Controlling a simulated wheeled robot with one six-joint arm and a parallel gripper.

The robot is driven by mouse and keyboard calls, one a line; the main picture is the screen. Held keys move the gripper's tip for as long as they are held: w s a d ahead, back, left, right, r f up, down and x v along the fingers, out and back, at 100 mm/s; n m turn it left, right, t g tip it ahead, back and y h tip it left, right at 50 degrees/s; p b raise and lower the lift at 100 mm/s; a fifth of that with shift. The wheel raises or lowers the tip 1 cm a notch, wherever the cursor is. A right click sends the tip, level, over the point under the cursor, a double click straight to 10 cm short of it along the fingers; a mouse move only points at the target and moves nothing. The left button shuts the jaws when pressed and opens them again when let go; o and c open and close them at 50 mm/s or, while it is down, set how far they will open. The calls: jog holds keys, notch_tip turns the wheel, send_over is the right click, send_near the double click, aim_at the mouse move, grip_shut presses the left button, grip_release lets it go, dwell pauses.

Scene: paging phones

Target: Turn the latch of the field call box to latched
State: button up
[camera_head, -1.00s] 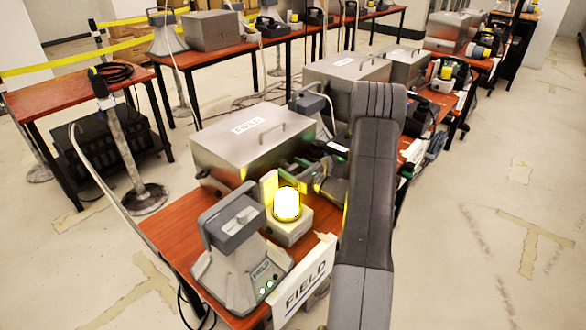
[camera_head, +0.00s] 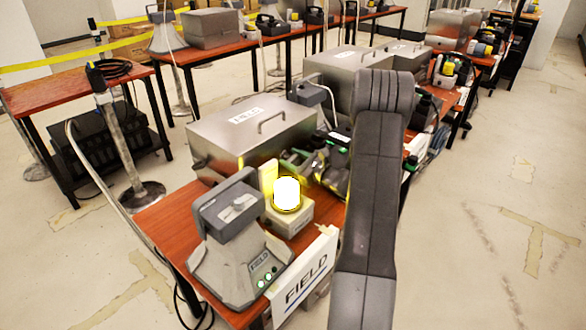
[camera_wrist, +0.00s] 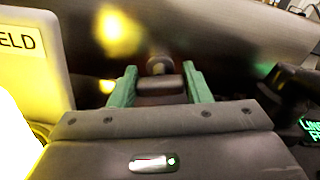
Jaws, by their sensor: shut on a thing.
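The field call box (camera_head: 250,132) is a big silver metal case with a FIELD label and a handle on its lid, standing on the red-brown table. Its front shows as a blurred grey wall (camera_wrist: 225,40) in the wrist view. My gripper (camera_head: 293,160), with green fingers, reaches to this front, low down. In the wrist view my gripper (camera_wrist: 160,88) has one finger on each side of a small dark latch (camera_wrist: 159,66) and is shut on it. The latch is partly hidden by the fingers and gripper body, so I cannot read its angle.
A glowing yellow beacon (camera_head: 287,194) stands close to the left of my gripper, with a FIELD plate behind it. A grey wedge-shaped unit (camera_head: 236,245) with green lights stands at the table's near end. More metal cases (camera_head: 345,75) stand behind to the right.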

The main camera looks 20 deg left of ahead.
jog(key=n+b, duration=0.2)
jog(key=b, duration=0.2)
jog(key=f+n+b, duration=0.1)
jog(key=n+b, duration=0.1)
jog(key=b, duration=0.2)
jog(key=shift+n, duration=0.3)
jog(key=n+b, duration=0.4)
jog(key=b, duration=0.4)
jog(key=shift+s+f, duration=0.1)
jog(key=n+b, duration=0.4)
jog(key=b, duration=0.3)
jog(key=n+b, duration=0.2)
jog(key=b, duration=0.1)
jog(key=shift+r, duration=0.25)
jog(key=shift+r+n, duration=0.1)
jog(key=shift+n, duration=0.2)
jog(key=o, duration=1)
